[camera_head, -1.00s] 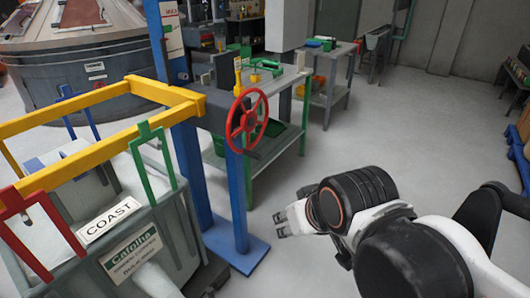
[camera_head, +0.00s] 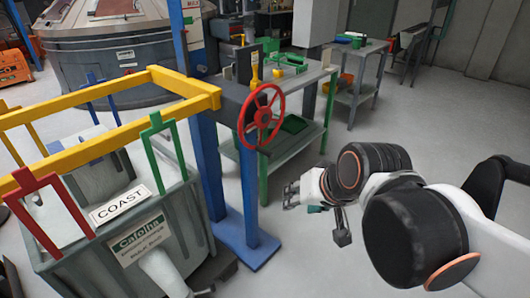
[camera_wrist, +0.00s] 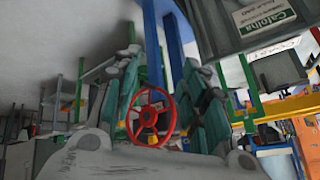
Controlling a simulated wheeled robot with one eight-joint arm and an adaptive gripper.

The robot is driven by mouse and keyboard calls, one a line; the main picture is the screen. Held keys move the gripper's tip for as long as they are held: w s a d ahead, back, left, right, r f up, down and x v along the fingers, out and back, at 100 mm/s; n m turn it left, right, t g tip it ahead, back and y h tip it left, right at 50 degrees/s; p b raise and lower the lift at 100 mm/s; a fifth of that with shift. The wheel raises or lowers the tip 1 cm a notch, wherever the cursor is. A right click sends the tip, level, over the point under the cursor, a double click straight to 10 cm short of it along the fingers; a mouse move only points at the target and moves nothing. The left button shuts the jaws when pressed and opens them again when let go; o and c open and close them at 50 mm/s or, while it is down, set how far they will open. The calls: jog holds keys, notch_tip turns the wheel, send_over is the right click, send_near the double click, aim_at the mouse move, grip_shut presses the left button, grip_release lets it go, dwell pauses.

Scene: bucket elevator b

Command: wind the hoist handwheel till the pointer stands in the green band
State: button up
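The red handwheel (camera_head: 262,117) is mounted on the dark end of the frame, above the blue posts. In the wrist view the handwheel (camera_wrist: 172,118) shows upside down between my fingers, some way off. My gripper (camera_head: 300,195) is in front of the wheel, lower and to its right, apart from it. In the wrist view my gripper (camera_wrist: 160,72) has its two teal fingers spread with a gap, holding nothing. I cannot make out a pointer or a green band in either view.
A yellow beam frame (camera_head: 150,88) stands over a grey bin (camera_head: 120,215) at left. Blue posts (camera_head: 248,195) rise from a blue floor plate below the wheel. A green-legged workbench (camera_head: 300,140) is behind the wheel. The floor around my arm is clear.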

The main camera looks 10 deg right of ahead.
jog(key=w+f+m+t+y, duration=0.25)
jog(key=w+m+y, duration=0.35)
jog(key=w+m, duration=1.15)
jog(key=m+t+y+p, duration=0.2)
jog(key=m+t+y, duration=0.1)
jog(key=m+t, duration=0.25)
send_near(265, 151)
jog(key=shift+m+g, duration=0.3)
jog(key=x, duration=0.3)
jog(key=b+x, duration=0.1)
jog(key=x, duration=0.2)
jog(key=f+b+x, duration=0.1)
jog(key=x, duration=0.2)
jog(key=shift+w+d, duration=0.2)
jog(key=shift+w, duration=0.3)
jog(key=shift+w+a+r, duration=0.15)
jog(key=shift+w+a, duration=0.2)
jog(key=shift+w, duration=0.2)
jog(key=shift+c, duration=0.6)
grip_shut()
